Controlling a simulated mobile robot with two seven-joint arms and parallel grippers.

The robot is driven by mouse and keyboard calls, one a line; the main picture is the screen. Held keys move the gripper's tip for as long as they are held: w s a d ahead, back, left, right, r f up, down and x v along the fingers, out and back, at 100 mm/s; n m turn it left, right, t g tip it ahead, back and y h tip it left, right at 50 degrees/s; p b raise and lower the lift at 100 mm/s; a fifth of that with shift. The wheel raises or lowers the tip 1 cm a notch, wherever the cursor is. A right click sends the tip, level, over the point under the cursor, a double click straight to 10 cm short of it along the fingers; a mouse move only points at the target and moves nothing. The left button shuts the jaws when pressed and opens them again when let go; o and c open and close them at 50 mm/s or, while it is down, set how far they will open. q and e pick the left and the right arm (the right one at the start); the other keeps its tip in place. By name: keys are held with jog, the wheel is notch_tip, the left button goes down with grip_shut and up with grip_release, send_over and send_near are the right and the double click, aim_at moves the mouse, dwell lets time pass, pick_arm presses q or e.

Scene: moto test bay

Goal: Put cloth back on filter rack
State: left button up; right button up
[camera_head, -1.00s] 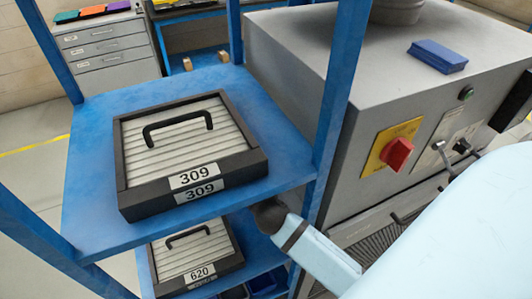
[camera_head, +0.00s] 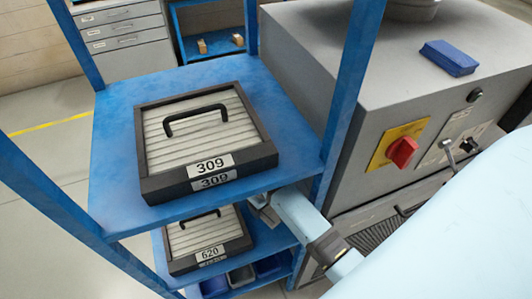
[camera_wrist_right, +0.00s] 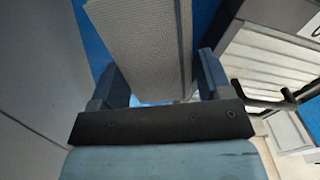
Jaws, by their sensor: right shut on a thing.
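The filter rack (camera_head: 110,150) is a blue open shelf unit on the left of the head view. A grey, finely textured piece, which looks like the cloth (camera_wrist_right: 148,40), is between the fingers of my right gripper (camera_wrist_right: 158,78) in the wrist view. The right gripper is shut on it. In the head view my right arm reaches in from the right, with the gripper end (camera_head: 262,208) just below the top shelf's right edge, partly hidden by the shelf and post. My left gripper is not in view.
Filter 309 (camera_head: 200,133) sits on the top shelf. Filter 620 (camera_head: 208,238) is on the lower shelf, close to my right gripper. Small bins (camera_head: 240,277) stand below. A grey machine (camera_head: 300,70) with a red knob (camera_head: 402,151) and a blue pad (camera_head: 449,57) stands at right.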

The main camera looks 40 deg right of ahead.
aim_at(270, 222)
notch_tip(270, 222, down, 8)
jog(key=shift+r+p, duration=0.1)
jog(key=shift+p, duration=0.2)
jog(key=o, duration=0.8)
notch_tip(270, 222, up, 11)
jog(key=shift+w+f+b, duration=0.1)
jog(key=shift+b, duration=0.5)
jog(key=shift+r, duration=0.4)
jog(key=s+f+t, duration=0.1)
jog(key=s+a+f+t, duration=0.1)
jog(key=s+f+t, duration=0.1)
jog(key=s+a+f+t, duration=0.1)
jog(key=s+t, duration=0.1)
jog(key=shift+s+f+n, duration=0.2)
jog(key=shift+f+n, duration=0.1)
jog(key=shift+f, duration=0.1)
jog(key=s+a+r+t+y, duration=0.1)
jog(key=s+t, duration=0.1)
jog(key=s+a+t+y, duration=0.1)
jog(key=s+a+t, duration=0.1)
jog(key=s, duration=0.1)
jog(key=s+a+r+t+y, duration=0.1)
jog(key=s+t, duration=0.1)
jog(key=s, duration=0.1)
jog(key=shift+a+r+n, duration=0.3)
jog(key=shift+r, duration=0.05)
